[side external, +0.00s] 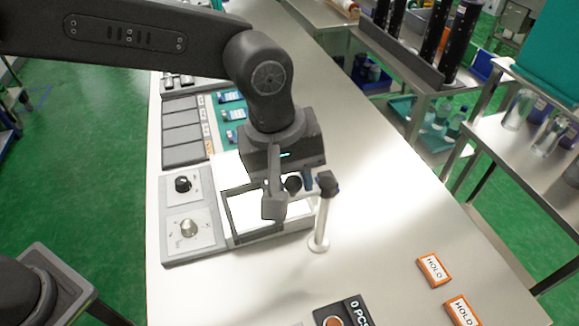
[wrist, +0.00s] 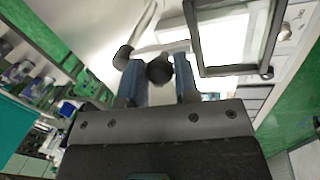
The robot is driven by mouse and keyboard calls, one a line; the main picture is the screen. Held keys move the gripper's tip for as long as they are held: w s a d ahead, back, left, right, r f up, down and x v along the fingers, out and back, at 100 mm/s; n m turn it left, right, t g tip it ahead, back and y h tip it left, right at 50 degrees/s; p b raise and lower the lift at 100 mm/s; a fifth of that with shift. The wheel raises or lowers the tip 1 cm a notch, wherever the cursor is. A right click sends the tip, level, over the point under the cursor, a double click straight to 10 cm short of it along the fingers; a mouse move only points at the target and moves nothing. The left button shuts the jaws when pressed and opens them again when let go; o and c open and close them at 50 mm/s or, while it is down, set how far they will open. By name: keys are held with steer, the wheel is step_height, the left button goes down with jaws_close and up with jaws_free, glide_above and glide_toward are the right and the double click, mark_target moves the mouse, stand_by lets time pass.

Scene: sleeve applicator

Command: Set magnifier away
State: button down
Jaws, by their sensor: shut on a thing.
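The magnifier shows as a dark rectangular frame (side external: 229,215) over the bright, white-topped box. In the wrist view its frame (wrist: 232,71) is at the upper right. A pale arm links it to a dark joint on a white post (side external: 320,225), which stands upright right of the box. A round black knob (wrist: 159,70) is on this arm, between post and frame. My gripper (wrist: 160,75) has its blue fingers on either side of the knob and is shut on it. In the side view, my gripper (side external: 292,186) partly hides the arm and frame.
A grey control panel with two dials (side external: 187,218) is left of the box. Blue items lie on a teal tray (side external: 232,110) behind. Orange HOLD blocks (side external: 434,270) and a counter unit (side external: 343,314) are at the front. The bench right of the post is clear.

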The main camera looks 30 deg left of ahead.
steer(key=shift+s+d+r+n, duration=0.1)
steer(key=shift+s+d+n, duration=0.2)
steer(key=shift+n, duration=0.55)
steer(key=shift+s+d+n, duration=0.15)
steer(key=shift+d+n, duration=0.25)
steer(key=shift+n, duration=0.45)
steer(key=shift+y, duration=0.3)
steer(key=c, duration=0.9)
jaws_free()
steer(key=shift+o, duration=0.2)
step_height(320, 180, up, 14)
steer(key=s+a, duration=0.1)
steer(key=s, duration=0.1)
steer(key=shift+s+a+f, duration=0.15)
steer(key=shift+a+f, duration=0.1)
steer(key=s+a+f+m+t, duration=0.1)
steer(key=s+a+f+m, duration=0.15)
steer(key=a, duration=0.85)
steer(key=s+a+f+m+t, duration=0.15)
steer(key=a+m, duration=0.25)
steer(key=a, duration=0.8)
steer(key=s+a+f+m+t+y, duration=0.1)
steer(key=s+a+f+m, duration=0.3)
steer(key=s+a+f, duration=0.1)
steer(key=shift+s+a+f+t, duration=0.3)
steer(key=shift+s+a+t, duration=0.05)
steer(key=shift+a, duration=0.4)
